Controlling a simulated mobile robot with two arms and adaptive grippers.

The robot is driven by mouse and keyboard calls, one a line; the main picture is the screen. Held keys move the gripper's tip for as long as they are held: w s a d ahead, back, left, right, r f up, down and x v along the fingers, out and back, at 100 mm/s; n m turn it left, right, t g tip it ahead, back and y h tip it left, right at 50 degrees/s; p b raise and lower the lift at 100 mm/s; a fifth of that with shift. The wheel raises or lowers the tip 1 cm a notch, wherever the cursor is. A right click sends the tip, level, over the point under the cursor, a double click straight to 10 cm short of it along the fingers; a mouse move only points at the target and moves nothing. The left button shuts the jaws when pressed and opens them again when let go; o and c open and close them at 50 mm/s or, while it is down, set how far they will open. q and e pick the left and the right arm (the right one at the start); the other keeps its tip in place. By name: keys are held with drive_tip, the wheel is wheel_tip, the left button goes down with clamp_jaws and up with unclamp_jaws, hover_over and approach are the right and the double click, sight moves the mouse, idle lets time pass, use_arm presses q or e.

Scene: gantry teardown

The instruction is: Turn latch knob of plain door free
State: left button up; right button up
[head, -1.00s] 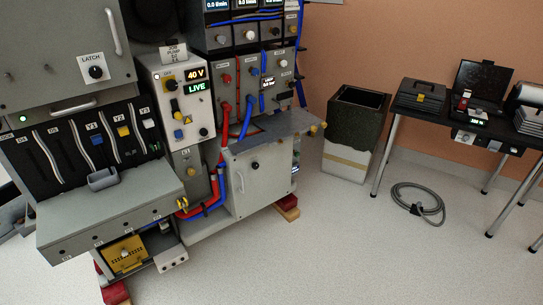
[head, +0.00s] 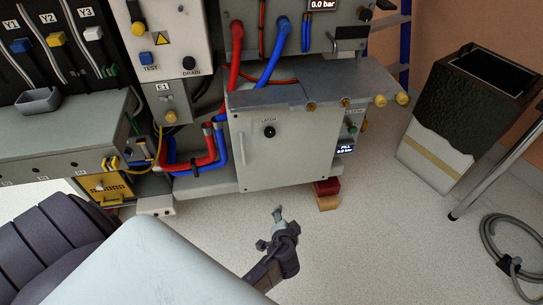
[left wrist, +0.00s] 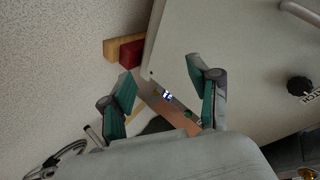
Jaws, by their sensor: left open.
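The plain door (head: 290,165) is a light grey panel low in the machine, and it looks closed. Its black latch knob (head: 269,132), under a LATCH label, sits in the upper left part of the door. In the left wrist view the knob (left wrist: 299,86) is at the right edge, with the door (left wrist: 245,50) beside it. My left gripper (head: 279,213) is in front of and below the door in the head view, apart from the knob. Its two fingers (left wrist: 164,98) are spread and empty in the left wrist view. My right gripper is not seen.
A grey ledge (head: 290,94) with yellow knobs juts out above the door. Red hoses (head: 200,163) and blue hoses (head: 221,148) run to its left. Red and wooden blocks (head: 327,195) lie below it. A dark bin (head: 470,105) and coiled hose (head: 510,255) stand at right.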

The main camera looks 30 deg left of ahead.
use_arm(q)
drive_tip(key=w+a+r+n+t+y+b, duration=0.25)
drive_tip(key=w+r+y+b, duration=0.2)
drive_tip(key=r, duration=0.35)
drive_tip(key=n+y+b, duration=0.2)
drive_tip(key=n+y, duration=0.1)
approach(271, 135)
drive_tip(key=shift+m+t, duration=0.35)
drive_tip(key=x, duration=0.8)
drive_tip(key=shift+a+f, duration=0.1)
drive_tip(key=shift+a, duration=0.2)
drive_tip(key=shift+w+a, duration=0.5)
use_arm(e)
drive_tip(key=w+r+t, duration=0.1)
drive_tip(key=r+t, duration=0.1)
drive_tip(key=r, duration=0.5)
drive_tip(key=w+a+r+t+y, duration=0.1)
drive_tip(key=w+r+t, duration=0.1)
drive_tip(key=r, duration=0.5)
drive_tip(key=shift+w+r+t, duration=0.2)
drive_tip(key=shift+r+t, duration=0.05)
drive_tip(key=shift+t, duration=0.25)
use_arm(q)
drive_tip(key=shift+c, duration=0.3)
drive_tip(key=c, duration=1.1)
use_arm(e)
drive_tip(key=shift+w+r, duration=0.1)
